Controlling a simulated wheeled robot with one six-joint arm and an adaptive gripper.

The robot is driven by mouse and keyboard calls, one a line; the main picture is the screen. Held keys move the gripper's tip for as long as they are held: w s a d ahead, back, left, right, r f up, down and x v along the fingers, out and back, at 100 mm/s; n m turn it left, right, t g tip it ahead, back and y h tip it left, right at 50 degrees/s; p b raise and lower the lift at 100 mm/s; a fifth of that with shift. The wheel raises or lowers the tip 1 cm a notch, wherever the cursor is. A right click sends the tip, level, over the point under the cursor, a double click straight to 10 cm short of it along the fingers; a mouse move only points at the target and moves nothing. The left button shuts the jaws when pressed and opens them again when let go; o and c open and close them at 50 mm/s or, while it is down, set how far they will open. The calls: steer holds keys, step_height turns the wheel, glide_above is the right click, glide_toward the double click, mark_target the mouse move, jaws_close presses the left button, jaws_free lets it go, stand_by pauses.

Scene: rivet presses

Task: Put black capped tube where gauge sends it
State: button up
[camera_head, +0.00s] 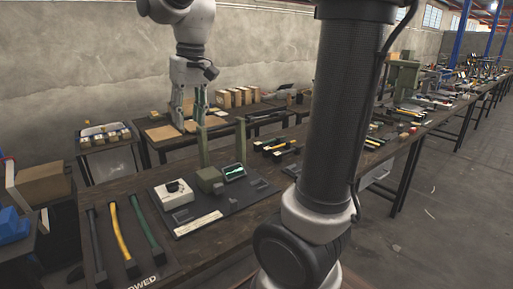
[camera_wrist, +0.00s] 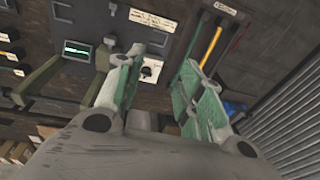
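My gripper (camera_head: 190,122) hangs above the far side of the near bench, fingers apart and pointing down. In the wrist view my gripper (camera_wrist: 164,60) shows a clear gap with nothing held. Beyond the gap is a white box with a black knob (camera_head: 174,193), also in the wrist view (camera_wrist: 150,70). A small screen with a green trace (camera_head: 234,171), perhaps the gauge, stands right of a green press (camera_head: 208,180); the screen also shows in the wrist view (camera_wrist: 77,47). I cannot single out the black capped tube; several dark pieces with coloured ends (camera_head: 282,147) lie farther right.
A white label strip (camera_head: 198,223) lies on the dark mat. A green post (camera_head: 204,146) rises near my gripper. Cardboard boxes (camera_head: 236,97) stand behind.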

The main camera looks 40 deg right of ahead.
steer(key=s+d+f+t, duration=0.1)
steer(key=s+d, duration=0.3)
steer(key=s, duration=0.4)
steer(key=s+d+f+t+h, duration=0.1)
steer(key=s+d+f, duration=0.3)
steer(key=s, duration=0.5)
steer(key=shift+f+t, duration=0.25)
steer(key=shift+t, duration=0.35)
